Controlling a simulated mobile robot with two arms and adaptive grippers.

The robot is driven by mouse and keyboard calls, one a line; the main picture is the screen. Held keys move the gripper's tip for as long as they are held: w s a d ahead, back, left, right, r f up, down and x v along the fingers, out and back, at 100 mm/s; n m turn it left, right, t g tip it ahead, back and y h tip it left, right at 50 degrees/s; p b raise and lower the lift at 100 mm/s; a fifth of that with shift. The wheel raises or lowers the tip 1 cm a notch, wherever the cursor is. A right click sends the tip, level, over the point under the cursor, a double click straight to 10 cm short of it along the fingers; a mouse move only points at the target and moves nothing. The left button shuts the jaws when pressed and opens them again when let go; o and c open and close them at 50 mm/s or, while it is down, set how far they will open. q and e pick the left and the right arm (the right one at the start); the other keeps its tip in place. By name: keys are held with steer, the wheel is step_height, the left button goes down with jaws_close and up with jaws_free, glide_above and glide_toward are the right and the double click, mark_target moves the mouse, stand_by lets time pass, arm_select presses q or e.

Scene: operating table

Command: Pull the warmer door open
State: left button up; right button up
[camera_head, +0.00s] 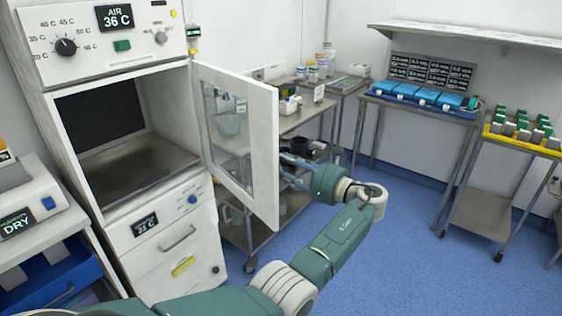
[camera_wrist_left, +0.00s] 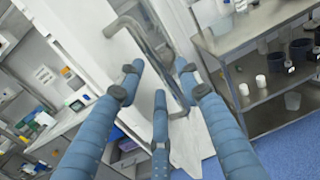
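The warmer (camera_head: 135,235) is the white cabinet at left in the head view, with a dial and an "AIR 36 C" display. Its door (camera_head: 262,150), a white frame with a glass pane, stands swung wide open to the right. The dark, empty-looking chamber (camera_head: 120,150) shows. My left gripper (camera_head: 292,172) is at the door's outer side, partly hidden by its edge. In the left wrist view, my left gripper's blue fingers (camera_wrist_left: 158,80) are spread apart near the metal bar handle (camera_wrist_left: 158,58); I cannot tell whether they touch it. My right gripper is not in view.
A steel shelf cart (camera_head: 310,118) with containers stands behind the door, close to my left gripper. A table with blue trays (camera_head: 415,95) and a yellow rack (camera_head: 525,140) are at right. The blue floor (camera_head: 430,240) at right is clear.

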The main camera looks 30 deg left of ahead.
arm_select(q)
steer(key=s+d, duration=0.1)
steer(key=d, duration=0.9)
steer(key=shift+s+d, duration=0.15)
steer(key=shift+s, duration=0.15)
steer(key=shift+c, duration=0.5)
